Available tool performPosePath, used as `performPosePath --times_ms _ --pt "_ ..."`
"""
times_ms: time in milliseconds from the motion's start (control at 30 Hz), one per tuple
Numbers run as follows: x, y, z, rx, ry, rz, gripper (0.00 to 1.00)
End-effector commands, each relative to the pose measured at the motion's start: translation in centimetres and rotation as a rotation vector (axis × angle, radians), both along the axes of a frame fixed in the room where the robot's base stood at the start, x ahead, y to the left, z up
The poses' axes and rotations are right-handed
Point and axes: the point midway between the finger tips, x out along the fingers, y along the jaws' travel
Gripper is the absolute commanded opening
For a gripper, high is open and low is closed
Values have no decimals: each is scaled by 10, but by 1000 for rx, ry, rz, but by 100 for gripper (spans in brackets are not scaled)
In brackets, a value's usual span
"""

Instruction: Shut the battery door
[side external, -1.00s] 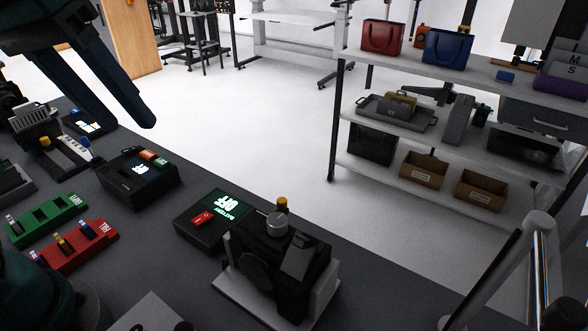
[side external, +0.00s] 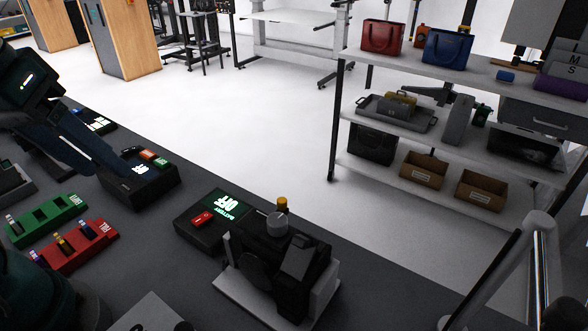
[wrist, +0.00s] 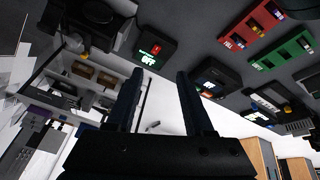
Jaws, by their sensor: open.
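The black device (side external: 262,258) stands upright on a white base at the front middle of the side view. A flap-like grey-black part (side external: 300,257) leans on its right side; I cannot tell whether this is the battery door or how far open it is. The device also shows at the upper left of the wrist view (wrist: 92,18). Beside it sits a black box (side external: 190,232) with a lit battery "OFF" display and a red switch (side external: 202,219). My gripper (side external: 112,163) is at the left, well away from the device. In the wrist view its two fingers (wrist: 158,80) are apart with nothing between them.
A second display box (side external: 130,187) lies close to my fingers. A green rack (side external: 42,222) and a red rack (side external: 72,246) hold small batteries at the left. The dark table is clear behind the device. Shelves (side external: 400,182) stand beyond, at the right.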

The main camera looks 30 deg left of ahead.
Motion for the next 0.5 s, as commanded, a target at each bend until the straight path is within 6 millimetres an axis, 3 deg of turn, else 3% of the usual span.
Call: performPosePath --times_ms 133,233,500 --pt "-3 0 2 -9 13 19 52" --pt "0 -1 18 -21 -5 40 52" --pt "39 -27 63 -58 55 -8 52"
